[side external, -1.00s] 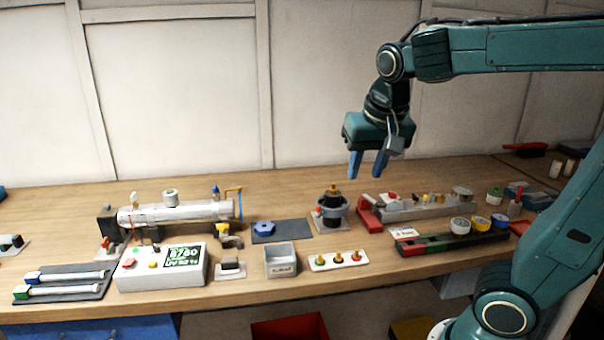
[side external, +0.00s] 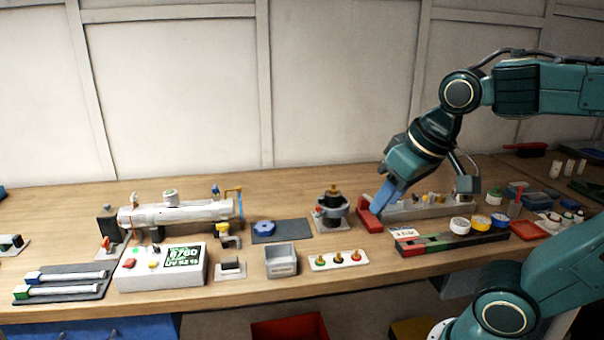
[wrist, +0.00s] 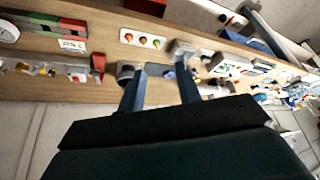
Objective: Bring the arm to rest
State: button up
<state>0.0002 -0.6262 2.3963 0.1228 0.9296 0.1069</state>
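My gripper (side external: 381,207) is tilted down and to the left over the right part of the bench. In the side view its blue fingers overlap the red end block (side external: 367,218) of a long grey rack (side external: 430,207); I cannot tell the height gap from that view. In the wrist view the two fingers of my gripper (wrist: 158,85) stand well apart with nothing held between them. The red block (wrist: 97,66) lies to the left of the left finger there, apart from it.
A dark round device (side external: 331,212) stands left of my fingers. A white control box (side external: 160,268), a metal cylinder (side external: 180,214) and a grey bin (side external: 281,260) stand further left. Tape rolls (side external: 460,225) lie to the right. The air above the left bench is clear.

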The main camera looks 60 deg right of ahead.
jog(key=shift+s, duration=0.1)
dwell(0.3)
jog(key=s+a+n, duration=0.1)
jog(key=s+a+f+n, duration=0.1)
jog(key=shift+s+a+f+n+t+y, duration=0.1)
jog(key=shift+s+f+n+t+y, duration=0.1)
jog(key=shift+f+n+t+y, duration=0.15)
